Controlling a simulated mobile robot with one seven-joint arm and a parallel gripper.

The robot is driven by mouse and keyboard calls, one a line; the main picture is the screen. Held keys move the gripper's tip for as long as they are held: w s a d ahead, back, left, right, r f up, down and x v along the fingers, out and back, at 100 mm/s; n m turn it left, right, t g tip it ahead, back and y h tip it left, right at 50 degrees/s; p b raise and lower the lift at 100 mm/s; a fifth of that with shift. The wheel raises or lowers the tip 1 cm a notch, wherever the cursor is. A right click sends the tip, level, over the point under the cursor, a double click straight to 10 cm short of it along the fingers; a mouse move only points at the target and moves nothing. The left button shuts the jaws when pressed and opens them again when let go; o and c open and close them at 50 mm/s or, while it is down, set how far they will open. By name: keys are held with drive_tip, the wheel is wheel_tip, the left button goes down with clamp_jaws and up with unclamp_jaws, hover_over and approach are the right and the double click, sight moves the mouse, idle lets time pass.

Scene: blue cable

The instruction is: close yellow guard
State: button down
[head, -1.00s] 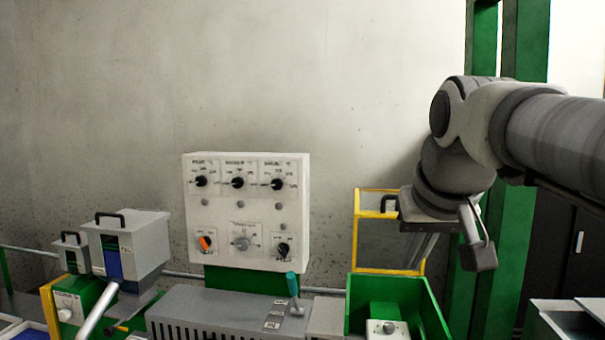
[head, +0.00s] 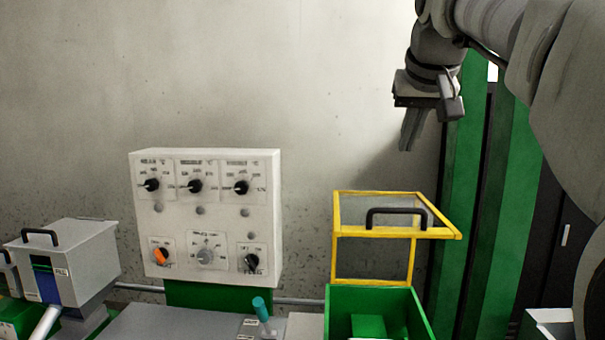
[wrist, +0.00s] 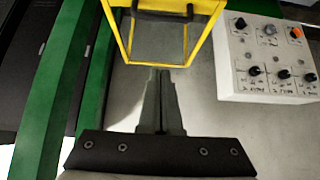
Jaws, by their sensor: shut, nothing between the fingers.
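The yellow guard (head: 447,233) is a yellow-framed clear panel with a black handle (head: 396,211), raised above the green box (head: 340,294). Its upper panel juts out toward me from an upright yellow frame. My gripper (head: 406,148) is shut and empty, pointing down, above the guard and apart from it. In the wrist view the shut fingers (wrist: 161,75) point toward the guard (wrist: 123,42), whose black handle (wrist: 162,15) shows at the top edge.
A white control panel (head: 206,215) with several knobs stands left of the guard. A teal-tipped lever (head: 261,308) rises in front of the panel. Green posts (head: 460,190) stand close on the right. A grey box with a handle (head: 72,265) is at the far left.

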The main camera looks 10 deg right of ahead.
hover_over(398, 211)
drive_tip(key=w, duration=0.2)
wheel_tip(398, 211, down, 7)
drive_tip(key=f, duration=0.1)
drive_tip(key=s+f+b, duration=0.1)
drive_tip(key=shift+s+f, duration=0.25)
drive_tip(key=shift+f, duration=0.05)
drive_tip(key=shift+s+f, duration=0.25)
drive_tip(key=shift+f, duration=0.25)
drive_tip(key=shift+b, duration=0.35)
